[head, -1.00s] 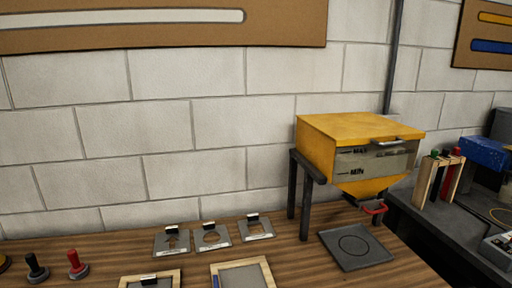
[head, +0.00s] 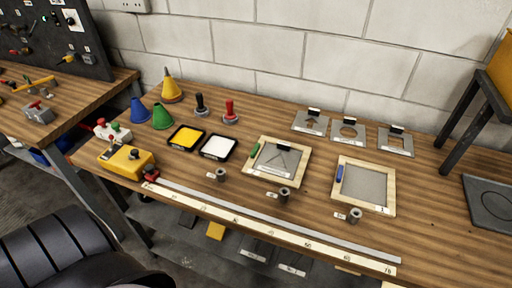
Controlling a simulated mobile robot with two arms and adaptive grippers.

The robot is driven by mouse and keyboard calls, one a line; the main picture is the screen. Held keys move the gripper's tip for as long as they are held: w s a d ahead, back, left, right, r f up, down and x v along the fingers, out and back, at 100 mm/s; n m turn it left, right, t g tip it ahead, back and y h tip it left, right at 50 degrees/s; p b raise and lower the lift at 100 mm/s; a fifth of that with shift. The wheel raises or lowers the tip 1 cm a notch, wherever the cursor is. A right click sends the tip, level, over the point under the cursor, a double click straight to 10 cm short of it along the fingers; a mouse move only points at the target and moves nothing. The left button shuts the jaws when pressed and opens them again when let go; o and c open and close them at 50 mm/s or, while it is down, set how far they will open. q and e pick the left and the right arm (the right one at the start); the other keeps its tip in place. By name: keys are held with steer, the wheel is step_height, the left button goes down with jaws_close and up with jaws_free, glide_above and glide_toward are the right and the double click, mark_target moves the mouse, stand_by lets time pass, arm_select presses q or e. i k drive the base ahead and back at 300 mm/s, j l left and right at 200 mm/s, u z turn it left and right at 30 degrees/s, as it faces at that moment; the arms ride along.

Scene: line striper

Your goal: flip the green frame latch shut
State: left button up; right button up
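The green frame latch (head: 254,150) is a small green bar on the left rail of a pale wooden frame (head: 300,172) near the middle of the bench. A grey metal stencil plate (head: 280,162) with a triangular mark lies inside this frame. I cannot tell whether the latch is open or shut. A second wooden frame (head: 390,190) to the right has a blue latch (head: 339,174) on its left rail and a plain grey panel. Neither gripper shows in the head view.
Metal cylinders (head: 284,194) stand in front of the frames, behind a long ruler strip (head: 270,228) along the front edge. Stencil plates (head: 348,131) lie behind. Ink pads (head: 219,147), coloured cones (head: 162,116) and a yellow box (head: 126,160) are left. A dark stand (head: 466,115) is right.

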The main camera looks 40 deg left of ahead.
mark_target(255, 149)
steer(key=k+j, duration=0.1)
steer(key=j, duration=0.8)
steer(key=k+j+z, duration=0.1)
steer(key=j, duration=0.35)
